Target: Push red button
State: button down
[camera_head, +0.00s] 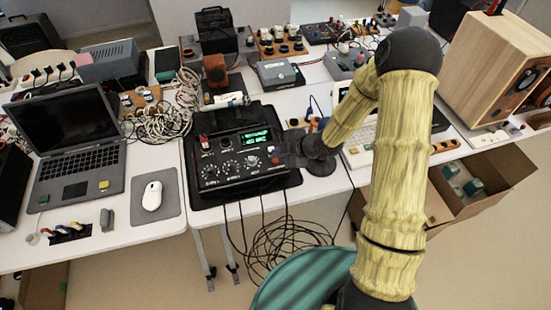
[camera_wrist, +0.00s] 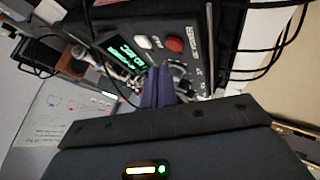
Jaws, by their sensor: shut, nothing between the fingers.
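The red button (camera_wrist: 174,44) is round and sits on the dark panel of the black speaker tester (camera_head: 232,168), beside a white button (camera_wrist: 144,42). In the head view the red button (camera_head: 275,161) shows small at the panel's right side. My gripper (camera_wrist: 158,72) is shut and empty, its two dark fingers side by side over the panel. In the wrist view the fingertips appear just below the two buttons, apart from the red one in the picture; their height above the panel is hard to tell. In the head view my gripper (camera_head: 290,151) reaches in from the right.
The tester has lit green displays (camera_head: 255,138), several knobs and a red-topped part (camera_head: 204,141) at its upper left. A laptop (camera_head: 75,140) and mouse (camera_head: 152,196) lie to the left. Cables (camera_head: 285,240) hang in front. A wooden speaker (camera_head: 495,65) stands at the right.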

notch_tip(320, 180, up, 5)
jog(key=p, duration=0.4)
jog(key=shift+r, duration=0.2)
dwell(1.2)
